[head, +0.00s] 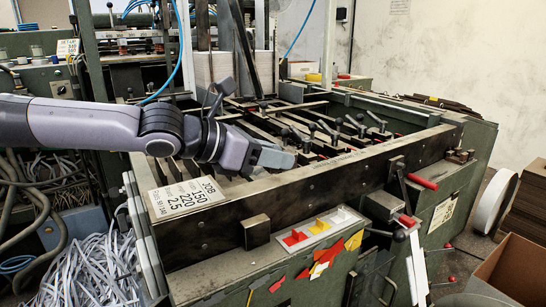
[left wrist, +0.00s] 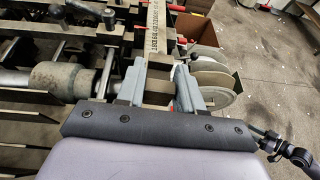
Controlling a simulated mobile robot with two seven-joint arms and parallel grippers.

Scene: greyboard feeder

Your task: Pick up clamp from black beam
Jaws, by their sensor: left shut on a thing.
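The long black beam (head: 315,190) runs across the front of the machine. It also shows in the left wrist view as a strip with printed marks (left wrist: 155,38), leading away between my fingers. My left gripper (head: 277,157) is low over the beam's top edge, pointing right. In the left wrist view its two grey fingers (left wrist: 160,88) are shut on a small dark block, which appears to be the clamp (left wrist: 158,86). The fingers hide most of the clamp in the head view, and I cannot tell whether it still touches the beam. My right gripper is not in view.
Several black-handled levers (head: 335,130) stand on the bars behind the beam. A white sign (head: 186,196) lies at the beam's left end. A red-handled lever (head: 420,181) sticks out at the right. A cardboard box (head: 508,272) stands on the floor at lower right.

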